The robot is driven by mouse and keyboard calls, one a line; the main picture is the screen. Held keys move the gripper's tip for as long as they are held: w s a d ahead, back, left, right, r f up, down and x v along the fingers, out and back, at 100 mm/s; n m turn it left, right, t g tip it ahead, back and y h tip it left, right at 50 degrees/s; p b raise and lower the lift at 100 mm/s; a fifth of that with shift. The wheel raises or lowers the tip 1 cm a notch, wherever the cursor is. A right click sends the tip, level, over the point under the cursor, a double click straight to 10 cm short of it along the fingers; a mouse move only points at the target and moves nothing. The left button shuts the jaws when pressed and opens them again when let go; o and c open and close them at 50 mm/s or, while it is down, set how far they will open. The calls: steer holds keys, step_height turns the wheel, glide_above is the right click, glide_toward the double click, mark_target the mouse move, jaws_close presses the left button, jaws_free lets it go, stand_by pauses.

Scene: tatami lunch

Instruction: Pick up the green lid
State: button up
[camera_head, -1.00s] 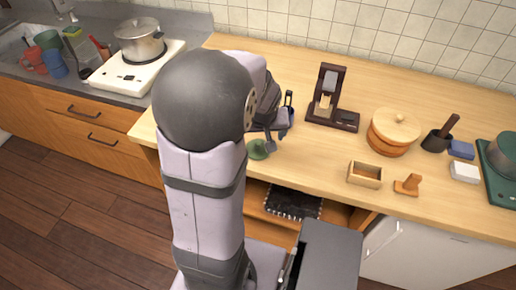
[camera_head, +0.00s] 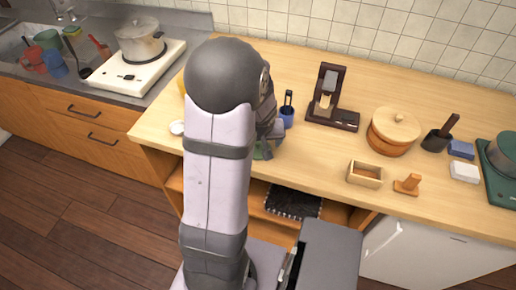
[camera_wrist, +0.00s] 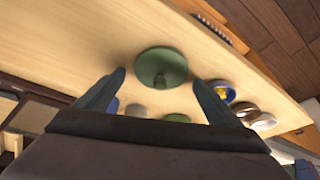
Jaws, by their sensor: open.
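The green lid (camera_wrist: 161,62) is round with a small knob and lies on the wooden counter. In the wrist view it sits just ahead of my gripper (camera_wrist: 158,79), between the two fingertips. My gripper is open, with nothing held between its fingers. In the head view only a small green part of the lid (camera_head: 259,153) shows beside my arm. My arm hides most of the gripper there.
The wrist view shows a bowl with blue and yellow inside (camera_wrist: 223,91) and another green item (camera_wrist: 177,118) nearby. A blue cup (camera_head: 287,117) and a dark wooden stand (camera_head: 328,98) are behind. An open wooden box (camera_head: 365,174) stands to the right.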

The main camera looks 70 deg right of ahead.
steer(key=c, duration=1.2)
steer(key=shift+o, duration=0.2)
step_height(320, 180, up, 10)
steer(key=shift+p, duration=0.6)
steer(key=w+d+r+m+g+p, duration=0.3)
steer(key=w+d+m+p, duration=0.5)
steer(key=w+d, duration=0.4)
steer(key=shift+w+d+r+m+p, duration=0.3)
steer(key=shift+d+r+p, duration=0.05)
steer(key=shift+d+p, duration=0.2)
